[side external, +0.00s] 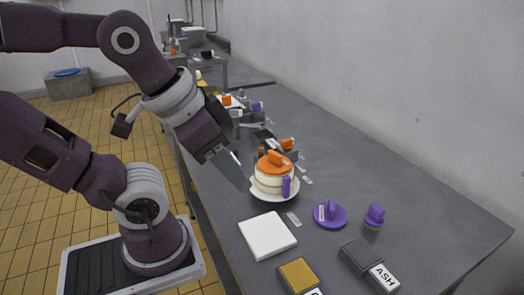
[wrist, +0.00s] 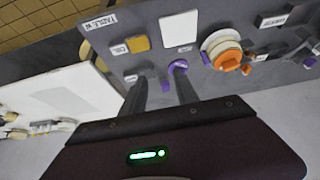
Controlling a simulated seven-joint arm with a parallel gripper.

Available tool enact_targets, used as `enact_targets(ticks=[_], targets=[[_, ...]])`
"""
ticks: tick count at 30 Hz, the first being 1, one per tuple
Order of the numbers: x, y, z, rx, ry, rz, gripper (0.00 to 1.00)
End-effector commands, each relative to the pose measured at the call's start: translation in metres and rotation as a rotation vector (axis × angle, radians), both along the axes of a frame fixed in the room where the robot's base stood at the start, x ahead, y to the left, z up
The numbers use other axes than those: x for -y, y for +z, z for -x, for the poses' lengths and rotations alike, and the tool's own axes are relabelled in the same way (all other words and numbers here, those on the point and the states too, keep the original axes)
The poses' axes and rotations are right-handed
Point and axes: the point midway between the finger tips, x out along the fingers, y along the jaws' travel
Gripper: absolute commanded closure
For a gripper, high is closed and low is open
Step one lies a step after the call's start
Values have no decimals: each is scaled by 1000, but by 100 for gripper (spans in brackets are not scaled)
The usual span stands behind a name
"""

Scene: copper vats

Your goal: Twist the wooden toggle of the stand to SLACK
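I cannot pick out a wooden toggle or a stand for certain, and no SLACK mark is readable. My gripper (side external: 243,176) is above the bench's left edge in the side external view, just left of a cream layered object with an orange top (side external: 272,180) on a white dish. In the wrist view my gripper's two fingers (wrist: 160,78) are spread apart with nothing held. The cream and orange object (wrist: 222,50) is to their right there. Small orange handles (side external: 288,143) on dark blocks show farther along the bench; their details are too small to tell.
A white square pad (side external: 266,235), a gold block (side external: 298,275), a dark block labelled ASH (side external: 358,254) and purple knobs (side external: 330,215) (side external: 374,216) occupy the near bench. The bench's right side (side external: 430,215) is clear. A wall runs along the right.

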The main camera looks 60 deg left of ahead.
Motion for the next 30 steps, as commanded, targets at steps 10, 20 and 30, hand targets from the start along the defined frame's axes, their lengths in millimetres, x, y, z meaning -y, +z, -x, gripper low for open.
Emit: enact_targets(ticks=[10, 20, 30], targets=[[-4, 7, -14, -32, 43, 38, 64], [-162, -14, -175, -317, 665, 317, 64], [-314, -106, -203, -444, 1025, 259, 64]])
